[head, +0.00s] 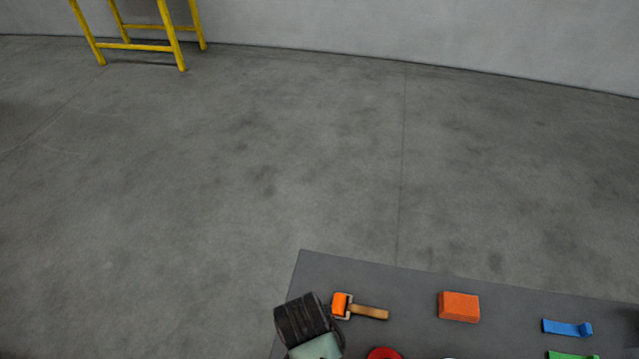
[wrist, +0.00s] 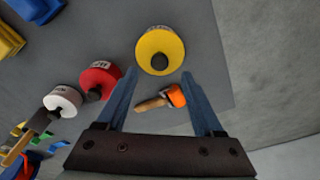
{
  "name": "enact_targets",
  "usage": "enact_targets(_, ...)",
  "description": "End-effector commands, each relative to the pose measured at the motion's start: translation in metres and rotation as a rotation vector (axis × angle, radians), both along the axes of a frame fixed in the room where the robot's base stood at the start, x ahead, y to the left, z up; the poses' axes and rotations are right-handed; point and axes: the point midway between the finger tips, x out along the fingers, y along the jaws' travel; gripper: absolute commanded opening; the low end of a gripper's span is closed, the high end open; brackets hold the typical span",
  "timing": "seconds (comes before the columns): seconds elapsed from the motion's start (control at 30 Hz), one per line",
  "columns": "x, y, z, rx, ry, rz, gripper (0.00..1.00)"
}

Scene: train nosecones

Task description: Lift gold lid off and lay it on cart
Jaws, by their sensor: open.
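The gold lid (wrist: 151,43) is a round yellow disc with a dark knob, seen from above in the wrist view at top centre. What lies under it is hidden, and I cannot make it out in the head view. My gripper (wrist: 160,73) is open and empty. Its two blue-grey fingers point toward the lid, with the knob between and just beyond the tips in the picture. I cannot tell the height gap. The dark grey top (wrist: 205,70), seemingly the cart, also shows in the head view (head: 400,290).
An orange roller (wrist: 177,96) with a wooden handle lies between the fingers in the wrist view. A red lid (wrist: 97,76) and white lid (wrist: 66,96) stand left. An orange block (head: 459,307) and blue piece (head: 567,328) lie right, with bare surface between.

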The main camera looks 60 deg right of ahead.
Motion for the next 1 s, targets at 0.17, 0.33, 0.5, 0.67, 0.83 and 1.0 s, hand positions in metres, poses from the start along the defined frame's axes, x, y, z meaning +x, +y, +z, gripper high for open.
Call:
enact_targets(0.17, -0.002, 0.001, -0.023, 0.003, 0.005, 0.000, 0.69)
enact_targets(0.33, -0.002, -0.001, -0.038, 0.001, 0.002, 0.001, 0.69)
enact_targets(0.5, -0.002, -0.001, -0.041, 0.000, 0.000, 0.001, 0.69)
enact_targets(0.67, -0.002, -0.001, -0.041, 0.000, 0.000, 0.001, 0.58)
enact_targets(0.83, -0.002, -0.001, -0.041, 0.000, 0.000, 0.001, 0.27)
enact_targets(1.0, -0.002, -0.001, -0.041, 0.000, 0.000, 0.001, 0.00)
